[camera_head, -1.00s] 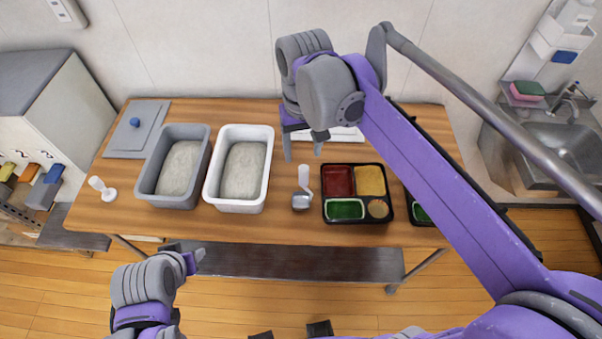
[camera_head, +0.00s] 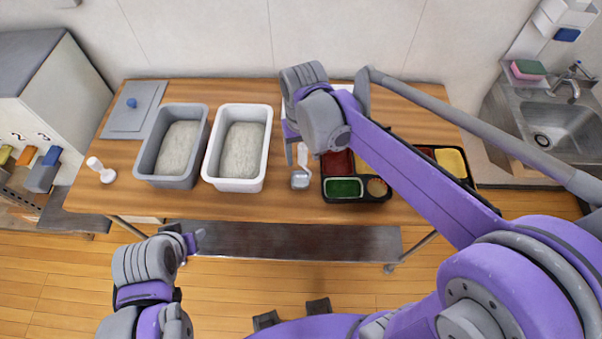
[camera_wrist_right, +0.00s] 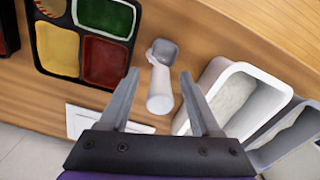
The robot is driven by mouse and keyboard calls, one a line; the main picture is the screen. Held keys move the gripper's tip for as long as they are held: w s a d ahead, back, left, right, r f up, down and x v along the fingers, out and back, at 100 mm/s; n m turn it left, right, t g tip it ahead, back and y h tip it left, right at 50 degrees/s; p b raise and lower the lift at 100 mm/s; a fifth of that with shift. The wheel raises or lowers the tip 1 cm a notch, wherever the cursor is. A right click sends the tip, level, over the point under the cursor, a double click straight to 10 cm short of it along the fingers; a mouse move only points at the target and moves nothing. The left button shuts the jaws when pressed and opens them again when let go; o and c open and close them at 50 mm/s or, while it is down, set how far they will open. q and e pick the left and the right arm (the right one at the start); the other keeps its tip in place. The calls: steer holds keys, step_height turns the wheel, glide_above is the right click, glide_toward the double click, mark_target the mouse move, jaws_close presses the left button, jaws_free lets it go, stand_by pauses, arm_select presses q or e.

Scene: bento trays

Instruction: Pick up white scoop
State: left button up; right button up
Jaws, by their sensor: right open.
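The white scoop (camera_head: 300,181) lies on the wooden table between the white bin and the bento tray; its pale handle (camera_wrist_right: 160,98) and grey scoop head (camera_wrist_right: 164,50) show in the right wrist view. My right gripper (camera_head: 303,156) is open above the scoop. In the right wrist view the two fingertips (camera_wrist_right: 160,78) stand on either side of the handle, apart from it. In the head view the gripper partly hides the handle. My left gripper (camera_head: 195,240) is in front of the table, away from the scoop; its jaw opening is unclear.
A white bin (camera_head: 267,150) and a grey bin (camera_head: 145,158) stand left of the scoop. A black bento tray (camera_head: 357,201) with coloured compartments is close on its right, a second tray (camera_head: 470,183) further right. Another white utensil (camera_head: 101,170) stands at the far left.

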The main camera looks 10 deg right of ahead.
jaws_close()
stand_by(0.3)
stand_by(1.1)
